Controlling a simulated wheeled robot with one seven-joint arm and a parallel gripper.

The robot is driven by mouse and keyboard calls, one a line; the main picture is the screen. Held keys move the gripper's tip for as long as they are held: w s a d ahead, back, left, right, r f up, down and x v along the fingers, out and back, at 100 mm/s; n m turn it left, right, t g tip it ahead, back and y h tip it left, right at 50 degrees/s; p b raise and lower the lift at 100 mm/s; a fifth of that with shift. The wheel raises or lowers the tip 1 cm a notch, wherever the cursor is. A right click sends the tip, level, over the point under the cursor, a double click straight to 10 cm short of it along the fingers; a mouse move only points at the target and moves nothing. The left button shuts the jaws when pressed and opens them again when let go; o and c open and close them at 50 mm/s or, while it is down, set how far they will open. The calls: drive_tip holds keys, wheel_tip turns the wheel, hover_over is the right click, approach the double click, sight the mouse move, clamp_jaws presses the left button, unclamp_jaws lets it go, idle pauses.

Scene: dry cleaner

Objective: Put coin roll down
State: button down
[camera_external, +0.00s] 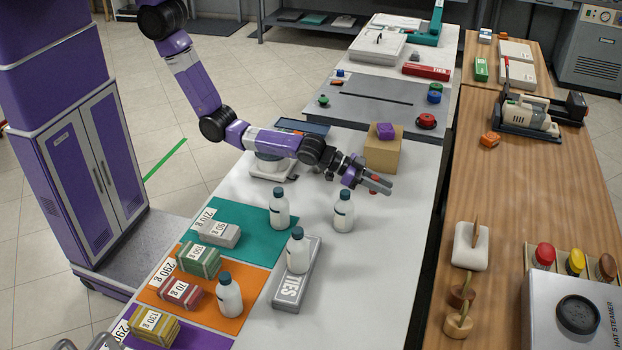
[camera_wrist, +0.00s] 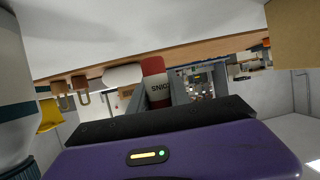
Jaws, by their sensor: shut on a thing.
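The coin roll (camera_wrist: 154,68), red with a pale band lettered "COINS", sits between the fingers in the wrist view. My gripper (camera_external: 376,183) is shut on it, above the white table (camera_external: 385,270). In the external view only a small red bit of the roll shows by the fingers. The gap between the roll and the table cannot be told exactly. The wrist view is tilted far over, with the table along its top.
A cardboard box (camera_external: 383,152) with a purple block stands behind the gripper. White table is clear to the right front.

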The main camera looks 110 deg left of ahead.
sight(380, 207)
drive_tip(key=shift+f, duration=2.5)
drive_tip(key=shift+b, duration=0.3)
drive_tip(key=shift+f, duration=0.15)
drive_tip(key=c, duration=1.2)
unclamp_jaws()
drive_tip(key=v, duration=1.2)
drive_tip(key=shift+p, duration=0.4)
drive_tip(key=shift+s+d, duration=0.1)
